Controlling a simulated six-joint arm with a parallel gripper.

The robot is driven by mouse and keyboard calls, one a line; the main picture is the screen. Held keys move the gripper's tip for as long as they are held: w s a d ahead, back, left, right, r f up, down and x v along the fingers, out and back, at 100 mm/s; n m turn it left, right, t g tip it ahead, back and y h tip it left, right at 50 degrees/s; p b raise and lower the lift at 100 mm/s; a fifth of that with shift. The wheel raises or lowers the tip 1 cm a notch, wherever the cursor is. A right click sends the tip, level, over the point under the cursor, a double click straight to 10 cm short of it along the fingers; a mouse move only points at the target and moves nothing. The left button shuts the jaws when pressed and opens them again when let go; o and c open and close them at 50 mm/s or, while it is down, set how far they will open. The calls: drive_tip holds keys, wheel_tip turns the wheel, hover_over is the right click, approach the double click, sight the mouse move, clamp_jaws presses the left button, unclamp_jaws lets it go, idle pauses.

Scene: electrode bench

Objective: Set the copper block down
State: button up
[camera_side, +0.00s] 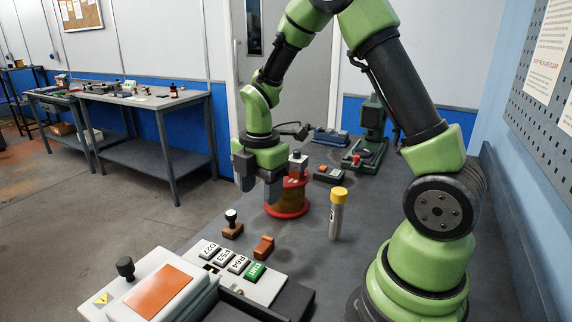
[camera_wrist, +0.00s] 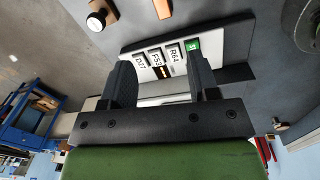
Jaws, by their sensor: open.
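A small copper-coloured block (camera_side: 264,246) rests on the dark bench, just behind the row of labelled tiles. It also shows at the top edge of the wrist view (camera_wrist: 162,8). My gripper (camera_side: 259,194) points down above the bench, behind and above the block and apart from it. In the wrist view my gripper (camera_wrist: 161,76) has its two fingers spread wide, and I see nothing held between them.
A wood-based stamp (camera_side: 232,225) stands left of the block. A yellow-capped tube (camera_side: 337,213) stands to the right. A red-rimmed spool (camera_side: 287,207) is close by my gripper. A white device with a copper plate (camera_side: 160,291) and labelled tiles (camera_side: 223,257) fill the front.

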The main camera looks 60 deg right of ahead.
drive_tip(key=s+a+r+m+t+y, duration=0.1)
drive_tip(key=s+a+r+m+t, duration=0.2)
drive_tip(key=s+r+m, duration=0.4)
drive_tip(key=s+a+r+m+t+y, duration=0.1)
drive_tip(key=s+a+r+m+t, duration=0.2)
drive_tip(key=s+a+r+m, duration=0.3)
wheel_tip(320, 180, up, 3)
drive_tip(key=s+m, duration=0.1)
drive_tip(key=m, duration=0.6)
drive_tip(key=shift+s+r+t, duration=0.15)
drive_tip(key=shift+s+t, duration=0.15)
